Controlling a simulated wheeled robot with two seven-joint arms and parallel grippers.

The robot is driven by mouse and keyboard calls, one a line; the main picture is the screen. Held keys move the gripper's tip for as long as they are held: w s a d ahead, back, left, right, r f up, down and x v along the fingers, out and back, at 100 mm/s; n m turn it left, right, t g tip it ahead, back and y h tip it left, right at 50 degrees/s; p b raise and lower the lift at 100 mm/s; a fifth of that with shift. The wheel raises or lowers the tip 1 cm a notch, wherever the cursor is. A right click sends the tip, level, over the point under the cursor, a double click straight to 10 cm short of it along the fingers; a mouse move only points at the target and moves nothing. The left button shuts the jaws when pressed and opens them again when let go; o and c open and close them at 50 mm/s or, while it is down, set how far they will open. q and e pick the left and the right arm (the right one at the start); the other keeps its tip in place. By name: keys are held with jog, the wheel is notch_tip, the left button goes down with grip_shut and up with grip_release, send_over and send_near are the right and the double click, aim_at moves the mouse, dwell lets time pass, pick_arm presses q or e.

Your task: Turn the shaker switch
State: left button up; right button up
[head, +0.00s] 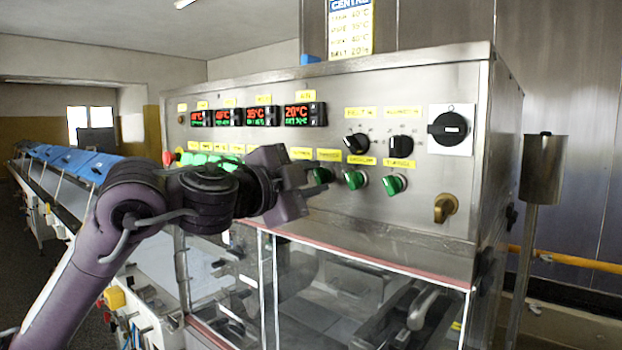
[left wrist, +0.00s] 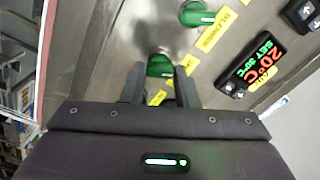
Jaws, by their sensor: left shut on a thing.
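A row of green rotary switches sits on the steel control panel (head: 430,190), each under a yellow label too blurred to read, so I cannot tell by text which is the shaker switch. My left gripper (head: 312,180) is at the leftmost clear one, a green switch (head: 322,175), partly covered by the fingers. In the left wrist view this switch (left wrist: 160,66) lies between the fingertips of my left gripper (left wrist: 160,80), which is shut on it. Another green switch (head: 355,180) is just to its right, and a further green switch (head: 395,184) beyond. My right gripper is not in view.
Black knobs (head: 356,143) and a large black main switch (head: 448,128) are on the panel's right. A brass handle (head: 445,208) sticks out below them. Red and green displays (head: 305,114) run along the top. Clear guard windows (head: 340,290) are below the panel.

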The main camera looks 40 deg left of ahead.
pick_arm(q)
jog(key=shift+n, duration=0.4)
jog(key=o, duration=1)
jog(key=s+b, duration=0.3)
jog(key=s, duration=0.4)
jog(key=shift+s+a+b, duration=0.35)
jog(key=shift+s, duration=0.05)
